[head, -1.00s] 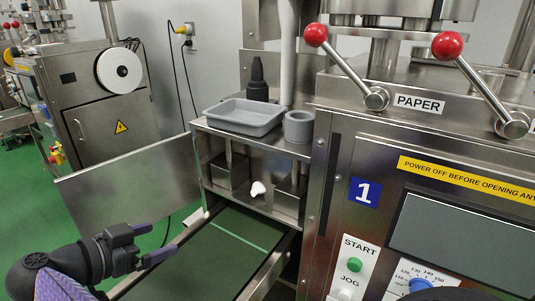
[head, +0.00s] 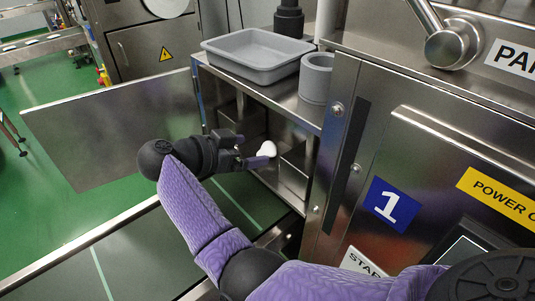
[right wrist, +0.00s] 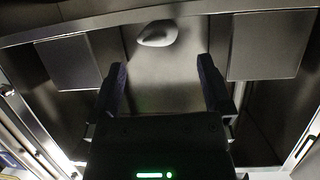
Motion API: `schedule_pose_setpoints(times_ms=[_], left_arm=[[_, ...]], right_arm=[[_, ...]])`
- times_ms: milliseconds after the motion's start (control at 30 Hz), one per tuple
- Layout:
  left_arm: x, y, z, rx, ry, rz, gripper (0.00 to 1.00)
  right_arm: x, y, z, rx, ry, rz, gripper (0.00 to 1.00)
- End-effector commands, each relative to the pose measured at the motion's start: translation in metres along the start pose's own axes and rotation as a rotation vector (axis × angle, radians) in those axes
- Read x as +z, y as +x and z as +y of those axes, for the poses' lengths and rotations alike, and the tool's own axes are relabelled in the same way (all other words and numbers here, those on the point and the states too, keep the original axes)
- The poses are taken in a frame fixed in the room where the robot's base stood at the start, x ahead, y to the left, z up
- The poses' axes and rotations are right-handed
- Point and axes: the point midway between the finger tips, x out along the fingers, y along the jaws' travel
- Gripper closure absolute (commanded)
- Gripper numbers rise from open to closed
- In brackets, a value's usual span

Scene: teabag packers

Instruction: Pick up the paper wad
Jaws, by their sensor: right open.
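The paper wad (head: 267,148) is a small white lump inside the open lower bay of the steel machine. In the right wrist view the wad (right wrist: 158,33) lies beyond the fingertips, roughly centred between them. My right gripper (head: 256,151) is at the bay opening, close in front of the wad. In the right wrist view my right gripper (right wrist: 161,65) has its two fingers spread wide with nothing between them. In the head view one finger overlaps the wad's lower edge. My left gripper is not in view.
Steel block-like parts (head: 298,162) flank the wad in the bay. A shelf above holds a grey tray (head: 258,71) and a grey ring (head: 315,78). An open steel door panel (head: 110,135) stands at left. The machine front (head: 420,150) bounds the right.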

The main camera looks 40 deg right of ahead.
Motion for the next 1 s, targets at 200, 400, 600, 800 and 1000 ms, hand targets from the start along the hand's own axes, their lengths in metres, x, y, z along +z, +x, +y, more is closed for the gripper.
schedule_pose_setpoints(times_ms=[200,400,600,800,1000], left_arm=[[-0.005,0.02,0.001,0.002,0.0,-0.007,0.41],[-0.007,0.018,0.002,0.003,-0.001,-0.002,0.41],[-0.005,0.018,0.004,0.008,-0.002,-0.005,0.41],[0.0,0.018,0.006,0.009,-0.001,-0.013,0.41],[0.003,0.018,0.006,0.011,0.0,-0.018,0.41]], right_arm=[[0.006,0.035,0.003,0.003,-0.002,0.0,0.0],[0.003,0.034,0.003,0.001,-0.001,-0.001,0.0],[0.003,0.034,0.003,0.001,-0.001,-0.001,0.42],[0.003,0.034,0.003,0.001,-0.001,-0.001,0.85],[0.003,0.034,0.003,0.001,-0.001,-0.001,0.91]])
